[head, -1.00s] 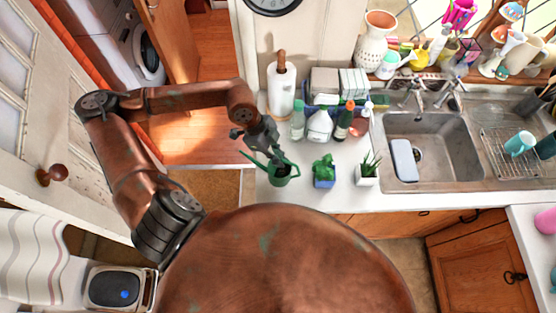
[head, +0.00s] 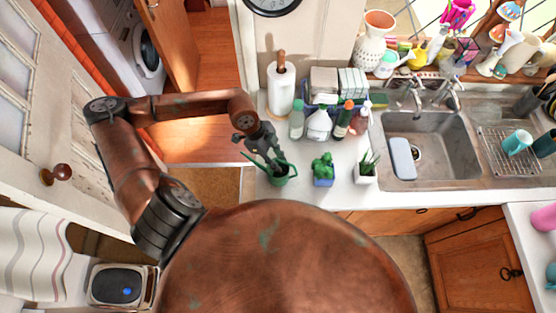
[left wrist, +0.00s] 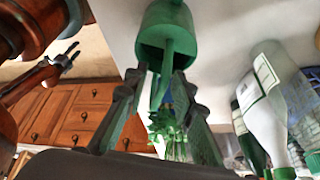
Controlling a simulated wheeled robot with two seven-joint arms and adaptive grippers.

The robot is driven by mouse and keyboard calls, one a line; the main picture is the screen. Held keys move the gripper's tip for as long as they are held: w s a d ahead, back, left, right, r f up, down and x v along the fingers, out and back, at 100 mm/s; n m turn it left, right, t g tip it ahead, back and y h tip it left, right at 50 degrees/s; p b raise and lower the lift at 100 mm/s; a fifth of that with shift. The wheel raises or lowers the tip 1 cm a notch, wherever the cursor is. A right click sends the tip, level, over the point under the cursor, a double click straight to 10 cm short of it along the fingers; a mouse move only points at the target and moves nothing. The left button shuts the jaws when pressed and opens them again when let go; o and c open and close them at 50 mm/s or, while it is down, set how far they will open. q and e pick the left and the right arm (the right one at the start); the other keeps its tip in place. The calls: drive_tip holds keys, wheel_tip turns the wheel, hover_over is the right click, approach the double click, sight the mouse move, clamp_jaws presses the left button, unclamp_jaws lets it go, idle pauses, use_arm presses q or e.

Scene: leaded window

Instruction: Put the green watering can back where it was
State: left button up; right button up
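The green watering can (head: 285,174) is on the white counter near its front left corner, beside a potted green plant. My left gripper (head: 271,160) is at the can's left side, angled down to it. In the left wrist view, the can (left wrist: 165,22) is just beyond the fingers, and its slim green handle runs between them. The left fingers (left wrist: 160,85) stand apart, with gaps beside the handle. The can's base is hard to see. My right gripper (left wrist: 69,55) shows small in the left wrist view, fingers spread and empty, away from the can.
A basil in a blue pot (head: 323,181) and an aloe in a white pot (head: 366,174) stand to the right. Behind are a paper towel roll (head: 280,87) and several bottles (head: 319,125). The sink (head: 435,145) is farther right.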

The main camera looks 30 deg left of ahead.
use_arm(q)
drive_tip(key=b+v, duration=0.2)
drive_tip(key=v, duration=1)
